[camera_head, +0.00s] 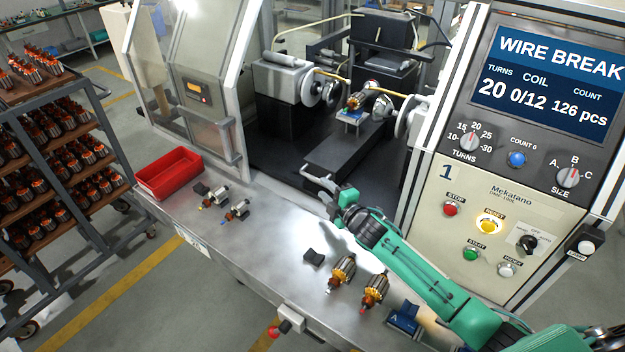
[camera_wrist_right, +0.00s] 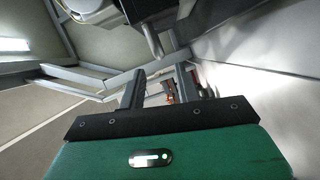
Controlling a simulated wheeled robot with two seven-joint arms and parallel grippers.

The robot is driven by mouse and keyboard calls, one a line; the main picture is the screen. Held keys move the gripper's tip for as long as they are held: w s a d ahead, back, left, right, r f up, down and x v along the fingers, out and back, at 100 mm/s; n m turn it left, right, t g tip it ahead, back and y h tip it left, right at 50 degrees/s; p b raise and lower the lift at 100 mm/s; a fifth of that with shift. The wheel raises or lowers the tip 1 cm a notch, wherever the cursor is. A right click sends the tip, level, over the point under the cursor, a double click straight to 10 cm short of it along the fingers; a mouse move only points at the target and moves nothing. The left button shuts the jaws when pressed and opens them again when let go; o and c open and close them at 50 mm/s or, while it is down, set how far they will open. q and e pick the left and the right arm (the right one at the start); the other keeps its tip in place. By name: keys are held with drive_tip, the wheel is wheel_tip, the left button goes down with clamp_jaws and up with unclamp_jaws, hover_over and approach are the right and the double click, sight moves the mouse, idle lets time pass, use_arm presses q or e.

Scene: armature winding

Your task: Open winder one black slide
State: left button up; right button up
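The winder's black slide (camera_head: 345,150) is a long dark block inside the open machine bay. It runs from the front up toward a blue holder (camera_head: 352,116), near an armature with copper windings (camera_head: 372,99). My right gripper (camera_head: 312,178) is at the front edge of the bay, just left of the slide's near end. I cannot tell whether it touches anything. In the right wrist view its two fingers (camera_wrist_right: 160,92) stand apart, with nothing clearly held between them. My left gripper is not in view.
A red bin (camera_head: 169,174), small armatures (camera_head: 236,210), wound armatures (camera_head: 343,270) and a blue block (camera_head: 404,318) are on the metal table (camera_head: 270,240). The control panel (camera_head: 510,215) stands right of my arm. A rack of armatures (camera_head: 75,150) stands left.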

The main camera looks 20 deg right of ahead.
sight(311, 177)
drive_tip(key=b+x, duration=0.2)
drive_tip(key=x, duration=0.4)
drive_tip(key=shift+w+a+f+b, duration=0.1)
drive_tip(key=shift+w+f+b, duration=0.1)
drive_tip(key=shift+b, duration=0.1)
drive_tip(key=shift+w+a+b, duration=0.2)
drive_tip(key=shift+w+b, duration=0.1)
drive_tip(key=shift+w, duration=0.4)
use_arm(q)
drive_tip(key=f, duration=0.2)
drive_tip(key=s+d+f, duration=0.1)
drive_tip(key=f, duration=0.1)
use_arm(e)
drive_tip(key=shift+w, duration=0.1)
drive_tip(key=shift+r, duration=0.1)
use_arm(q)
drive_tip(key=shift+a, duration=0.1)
use_arm(e)
clamp_jaws()
